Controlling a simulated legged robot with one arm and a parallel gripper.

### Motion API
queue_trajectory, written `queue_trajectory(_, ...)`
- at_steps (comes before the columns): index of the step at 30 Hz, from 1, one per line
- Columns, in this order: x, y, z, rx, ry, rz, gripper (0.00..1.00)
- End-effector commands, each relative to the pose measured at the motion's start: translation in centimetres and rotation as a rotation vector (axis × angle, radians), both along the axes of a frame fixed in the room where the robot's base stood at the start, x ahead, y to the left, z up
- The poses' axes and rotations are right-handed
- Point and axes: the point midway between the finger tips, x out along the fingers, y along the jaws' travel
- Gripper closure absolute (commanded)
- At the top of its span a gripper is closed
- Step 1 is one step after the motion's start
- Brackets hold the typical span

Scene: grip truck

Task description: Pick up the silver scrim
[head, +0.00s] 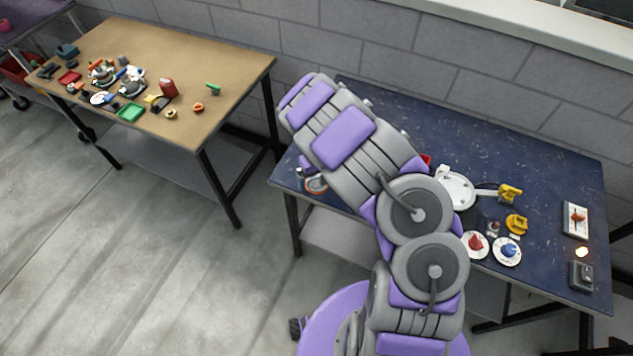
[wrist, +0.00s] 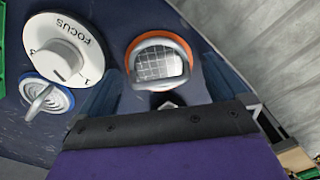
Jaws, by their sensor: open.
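The silver scrim (wrist: 158,62) appears to be the round piece with a grey mesh grid, a silver handle-like loop and an orange rim, lying on the dark blue table at the upper middle of the wrist view. An orange-rimmed piece that looks like it shows in the head view (head: 316,184), at the table's left end and partly hidden by my arm. My gripper (wrist: 160,92) is open and empty just short of the scrim, with a dark finger on either side. In the head view the gripper is hidden behind my arm.
A white FOCUS dial (wrist: 65,48) and a blue-and-white disc with a handle (wrist: 47,95) lie left of the scrim. The table edge is close on its right. White discs and yellow parts (head: 516,224) stand farther right on the table. A tan table (head: 225,75) stands apart.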

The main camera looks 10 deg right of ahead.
Motion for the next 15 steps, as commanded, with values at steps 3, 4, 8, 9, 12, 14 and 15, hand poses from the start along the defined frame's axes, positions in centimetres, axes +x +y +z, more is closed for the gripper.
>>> queue_trajectory(3,0.0,-0.01,0.08,0.0,0.0,0.0,0.0)
queue_trajectory(4,0.01,-0.01,0.09,0.0,0.0,0.0,0.03)
queue_trajectory(8,0.0,-0.02,0.07,0.0,0.0,0.0,0.15)
queue_trajectory(9,0.0,-0.02,0.07,0.0,0.0,0.0,0.19)
queue_trajectory(12,0.01,-0.03,0.07,0.0,0.0,0.0,0.29)
queue_trajectory(14,0.0,-0.03,0.07,0.0,0.0,0.0,0.34)
queue_trajectory(15,-0.01,-0.03,0.06,0.0,0.0,0.0,0.38)
